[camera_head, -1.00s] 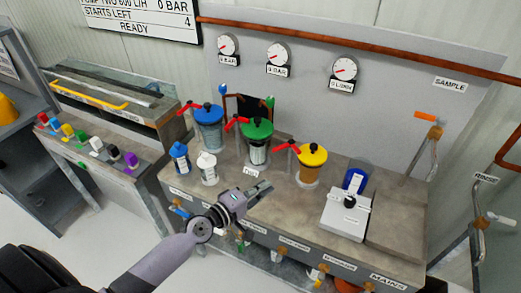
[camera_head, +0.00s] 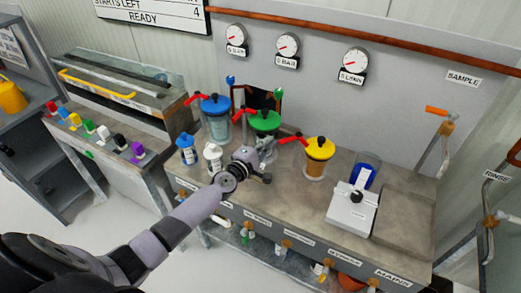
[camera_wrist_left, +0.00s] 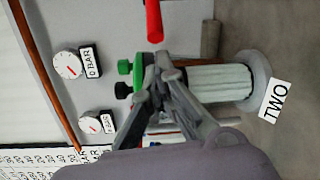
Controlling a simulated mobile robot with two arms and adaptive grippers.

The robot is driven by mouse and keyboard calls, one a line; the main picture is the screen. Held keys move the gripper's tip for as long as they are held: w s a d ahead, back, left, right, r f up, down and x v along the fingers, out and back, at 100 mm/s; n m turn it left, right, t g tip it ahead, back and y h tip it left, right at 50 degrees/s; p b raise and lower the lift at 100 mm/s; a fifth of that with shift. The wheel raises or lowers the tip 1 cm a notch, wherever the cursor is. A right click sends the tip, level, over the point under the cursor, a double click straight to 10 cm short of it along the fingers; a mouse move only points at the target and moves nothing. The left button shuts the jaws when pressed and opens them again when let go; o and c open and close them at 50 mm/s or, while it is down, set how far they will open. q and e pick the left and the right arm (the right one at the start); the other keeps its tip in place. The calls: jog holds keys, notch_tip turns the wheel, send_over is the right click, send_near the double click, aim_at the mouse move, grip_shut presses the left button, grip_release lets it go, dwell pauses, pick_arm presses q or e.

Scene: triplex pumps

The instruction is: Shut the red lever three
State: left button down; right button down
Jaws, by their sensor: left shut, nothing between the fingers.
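The third red lever (camera_head: 292,140) is on the post beside the yellow-capped canister (camera_head: 318,158) and points left in the head view. A red lever end (camera_wrist_left: 153,22) at the top of the left wrist view looks like this one. My left gripper (camera_head: 264,156) is in front of the green-capped canister (camera_head: 264,122), left of the third lever and apart from it. It is shut and empty. In the left wrist view its fingers (camera_wrist_left: 163,72) cover part of the green-capped canister, near the label TWO. My right gripper is out of view.
A blue-capped canister (camera_head: 215,106) with its own red lever stands left. A blue bottle (camera_head: 187,150) and a white bottle (camera_head: 213,158) stand near my left wrist. A white box (camera_head: 352,207) sits right; bench between it and the yellow-capped canister is clear.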

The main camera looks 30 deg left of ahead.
pick_arm(q)
jog(key=shift+w, duration=0.25)
jog(key=shift+d, duration=0.1)
jog(key=shift+s+d+n+y+p, duration=0.2)
jog(key=shift+s+n+y+p, duration=0.1)
jog(key=shift+y+p, duration=0.3)
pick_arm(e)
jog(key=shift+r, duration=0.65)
pick_arm(q)
jog(key=shift+r, duration=0.1)
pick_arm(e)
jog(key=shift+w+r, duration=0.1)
